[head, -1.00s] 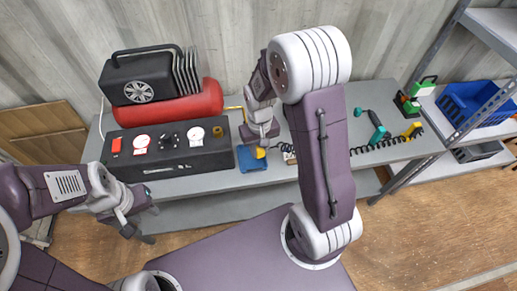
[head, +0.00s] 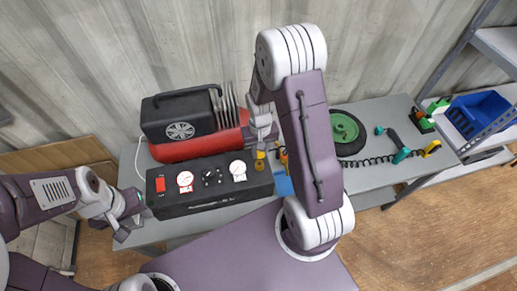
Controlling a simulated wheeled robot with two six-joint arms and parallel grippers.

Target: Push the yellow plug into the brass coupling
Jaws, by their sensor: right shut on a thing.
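The yellow plug (head: 260,154) is small and sits at the tips of my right gripper (head: 262,146), which is shut on it. The brass coupling (head: 259,165) is at the right end of the black panel box (head: 205,200), on its top face beside the white gauge. The plug appears just above or behind the coupling. I cannot tell whether they touch. My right forearm and wrist hide part of the bench behind. My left gripper (head: 134,224) is open and empty, near the box's left front corner.
A red tank (head: 200,145) with a black compressor (head: 180,122) stands behind the box. A blue pad (head: 284,186) lies right of it. A green wheel (head: 345,130), coiled black hose (head: 375,160) and teal tool (head: 393,145) lie right on the grey bench (head: 400,110).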

